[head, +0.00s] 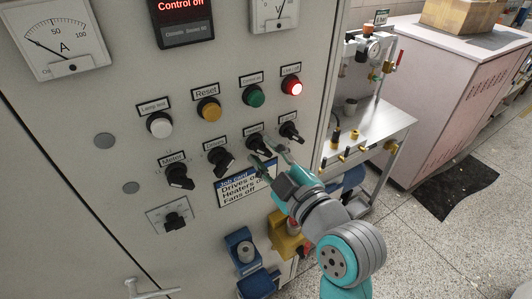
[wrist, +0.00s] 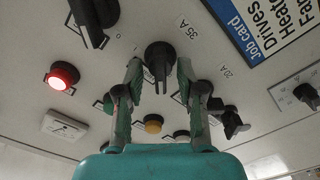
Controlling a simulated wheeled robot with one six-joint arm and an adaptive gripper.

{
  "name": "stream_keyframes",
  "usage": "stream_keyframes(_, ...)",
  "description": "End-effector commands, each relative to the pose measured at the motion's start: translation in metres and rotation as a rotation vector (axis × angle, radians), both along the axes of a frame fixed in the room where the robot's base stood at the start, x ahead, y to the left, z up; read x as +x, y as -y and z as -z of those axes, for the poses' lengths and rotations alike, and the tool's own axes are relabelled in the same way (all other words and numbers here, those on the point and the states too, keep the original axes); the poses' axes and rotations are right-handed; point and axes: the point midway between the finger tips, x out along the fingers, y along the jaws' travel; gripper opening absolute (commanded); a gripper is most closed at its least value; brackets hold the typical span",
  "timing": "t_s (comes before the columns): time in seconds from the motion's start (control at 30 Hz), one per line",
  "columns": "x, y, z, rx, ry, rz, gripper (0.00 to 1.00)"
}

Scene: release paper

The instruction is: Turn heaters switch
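The white panel has a row of black rotary switches. The third from the left (head: 258,146), with a label too small to read, fits the heaters switch. My gripper (head: 270,156) is at this switch, its fingers pointing at the panel. In the wrist view a black knob (wrist: 160,58) with a ridge handle stands between the two fingertips of my gripper (wrist: 160,72). The fingers are open, with gaps visible on both sides of the handle. I cannot tell whether they reach past its front. The job card (head: 244,184) lists Drives, Heaters and Fans, partly hidden by my gripper.
The Drives switch (head: 220,161) is close on the left and another black switch (head: 291,132) close on the right. Above are push buttons and a lit red lamp (head: 291,87). Below are blue (head: 243,248) and yellow (head: 287,240) devices. A metal bench (head: 365,125) stands right.

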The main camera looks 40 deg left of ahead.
Motion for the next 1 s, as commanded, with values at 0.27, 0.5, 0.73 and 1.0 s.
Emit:
stream_keyframes(0.27, 0.0009, -0.0022, 0.0000, 0.000, 0.000, 0.000, 0.38)
stream_keyframes(0.5, 0.0008, -0.0022, 0.0001, 0.000, 0.000, 0.000, 0.00)
stream_keyframes(0.73, 0.0008, -0.0020, 0.0001, 0.005, -0.012, 0.000, 0.00)
stream_keyframes(1.0, 0.0010, -0.0024, 0.0003, 0.048, -0.115, -0.001, 0.00)
